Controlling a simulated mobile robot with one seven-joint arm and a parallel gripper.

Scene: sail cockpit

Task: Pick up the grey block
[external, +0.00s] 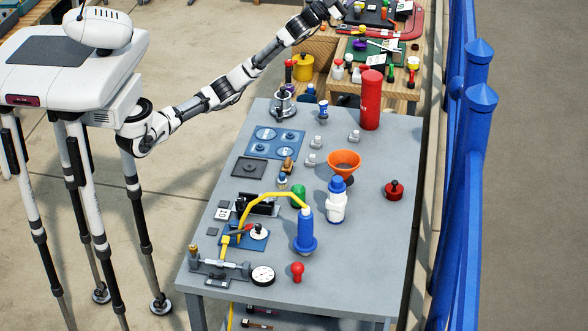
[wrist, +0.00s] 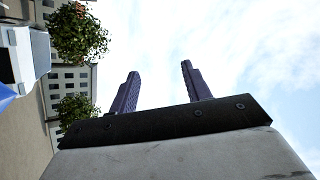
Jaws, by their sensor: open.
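Several small light-grey pieces with block-like bases stand on the grey table in the external view: one (external: 316,143) left of centre, one (external: 354,136) to its right, and one (external: 310,160) nearer. I cannot tell which is the grey block. In the wrist view my gripper (wrist: 160,70) is open, with its two dark fingers apart and nothing between them. It points at sky, trees and buildings, and no block shows there. In the external view my arm reaches up to the top edge, beyond the table's far end, well away from the pieces.
The grey table (external: 350,285) is crowded. A tall red cylinder (external: 371,100), an orange funnel (external: 344,161), a white-and-blue bottle (external: 337,203) and a blue plate (external: 262,142) surround the pieces. A blue railing (external: 470,200) runs along the right. The table's right front is clear.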

